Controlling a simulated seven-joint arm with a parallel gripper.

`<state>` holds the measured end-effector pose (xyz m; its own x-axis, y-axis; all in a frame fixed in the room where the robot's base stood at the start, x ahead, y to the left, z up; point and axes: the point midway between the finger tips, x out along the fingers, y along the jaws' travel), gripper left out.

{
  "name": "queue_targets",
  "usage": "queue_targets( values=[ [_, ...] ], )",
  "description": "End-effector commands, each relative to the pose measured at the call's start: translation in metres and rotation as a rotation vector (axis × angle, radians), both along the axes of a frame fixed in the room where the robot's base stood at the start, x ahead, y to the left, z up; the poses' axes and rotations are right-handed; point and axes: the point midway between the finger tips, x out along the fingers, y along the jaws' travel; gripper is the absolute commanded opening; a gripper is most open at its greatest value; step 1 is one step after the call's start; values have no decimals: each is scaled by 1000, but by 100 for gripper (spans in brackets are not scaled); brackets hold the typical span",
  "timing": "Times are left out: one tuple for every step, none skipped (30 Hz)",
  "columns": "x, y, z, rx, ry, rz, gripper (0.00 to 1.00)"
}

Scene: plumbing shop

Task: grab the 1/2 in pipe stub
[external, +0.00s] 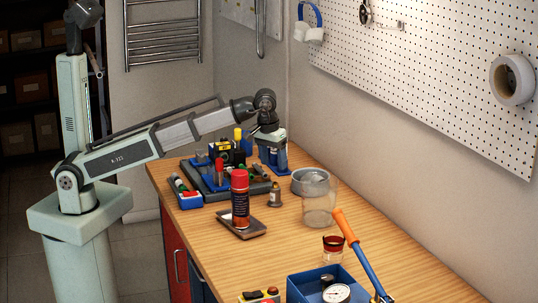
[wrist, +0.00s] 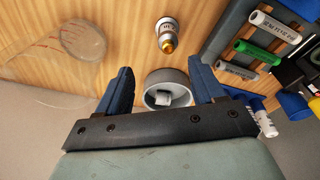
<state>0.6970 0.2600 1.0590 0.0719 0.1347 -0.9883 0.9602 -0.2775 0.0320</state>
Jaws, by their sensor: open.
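Several short printed cylinders lie on the dark tray at right in the wrist view: a white one (wrist: 274,25), a green one (wrist: 258,52) and a grey-white one (wrist: 236,70). Their print is too small to read, so I cannot tell which, if any, is the 1/2 in pipe stub. My gripper (wrist: 160,88) has its blue fingers apart. It also shows in the external view (external: 272,162), above the back of the bench. A round grey cup-like piece (wrist: 151,94) with a small pale block inside shows between the fingers. Nothing is gripped.
A small metal bottle with a brass tip (wrist: 168,35) stands ahead of the fingers. A clear jar (external: 318,208) is beside it. A red spray can (external: 240,197) stands on a small dark tray. A blue bin (external: 300,288) is at the front.

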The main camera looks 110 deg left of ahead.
Motion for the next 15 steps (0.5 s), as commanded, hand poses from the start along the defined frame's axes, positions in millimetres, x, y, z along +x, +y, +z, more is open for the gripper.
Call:
queue_targets(
  values=[
    [-4,5,-1,4,18,30,68],
    [-6,6,-2,6,25,41,68],
    [-8,7,-5,7,31,51,68],
    [-8,8,-7,8,33,55,68],
    [-9,9,-10,8,35,57,68],
    [-9,9,-15,8,36,58,68],
    [-9,9,-20,8,36,57,68],
    [-9,10,-25,8,36,56,68],
    [-8,11,-32,7,35,56,68],
    [-8,12,-36,8,34,55,68],
    [-8,12,-41,7,35,55,68],
    [-7,13,-47,7,35,55,68],
    [-7,14,-52,7,35,54,68],
    [-7,14,-57,8,33,54,68],
    [-7,15,-62,8,33,54,68]
  ],
)
